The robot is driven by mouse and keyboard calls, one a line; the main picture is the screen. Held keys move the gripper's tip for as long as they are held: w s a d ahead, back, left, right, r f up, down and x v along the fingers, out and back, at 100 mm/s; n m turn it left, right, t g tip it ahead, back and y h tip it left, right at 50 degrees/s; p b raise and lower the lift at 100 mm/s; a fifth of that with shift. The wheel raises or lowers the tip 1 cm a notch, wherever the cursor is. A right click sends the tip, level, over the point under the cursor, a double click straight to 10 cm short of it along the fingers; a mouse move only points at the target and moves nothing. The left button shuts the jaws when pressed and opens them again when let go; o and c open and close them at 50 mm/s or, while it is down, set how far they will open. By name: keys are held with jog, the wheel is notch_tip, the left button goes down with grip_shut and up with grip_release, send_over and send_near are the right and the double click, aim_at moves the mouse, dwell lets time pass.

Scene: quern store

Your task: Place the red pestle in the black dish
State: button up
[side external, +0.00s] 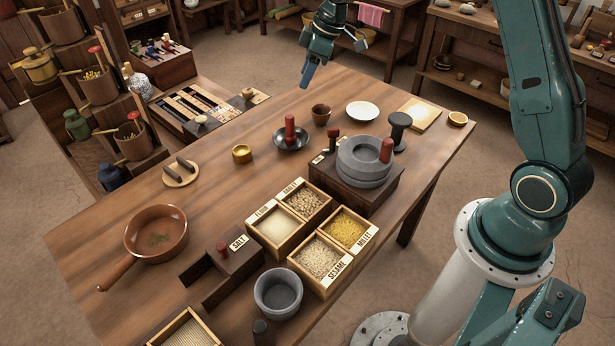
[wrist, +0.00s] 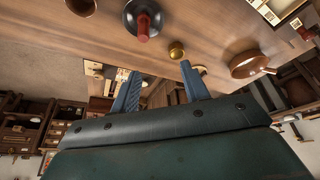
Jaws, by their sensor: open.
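The red pestle (side external: 290,128) stands upright in the black dish (side external: 279,146) towards the back of the table. In the wrist view, the red pestle (wrist: 144,27) also shows inside the black dish (wrist: 156,9), near the top edge. My gripper (side external: 334,64) is above the back edge of the table, up and to the right of the dish, apart from it. Its blue fingers are spread with nothing between them; the open fingers also show in the wrist view (wrist: 160,70).
A brass pot (side external: 242,153), brown cup (side external: 321,114) and white plate (side external: 362,111) stand around the dish. A stone quern (side external: 361,173) with a red-topped handle is to its right. Grain boxes (side external: 306,233) and a brown pan (side external: 156,234) are nearer. Bare table lies left of the quern.

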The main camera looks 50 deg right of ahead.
jog(key=s+a+r+m, duration=0.2)
jog(key=s+a+r, duration=0.2)
jog(key=s+r, duration=0.5)
jog(key=s+a+r+m+t+h, duration=0.1)
jog(key=s+r+m, duration=0.1)
jog(key=s, duration=1.1)
jog(key=s+a+r+m+t+h, duration=0.1)
jog(key=s+a+r+m, duration=0.1)
jog(key=s, duration=1.1)
jog(key=shift+r+m, duration=0.5)
jog(key=shift+m, duration=0.4)
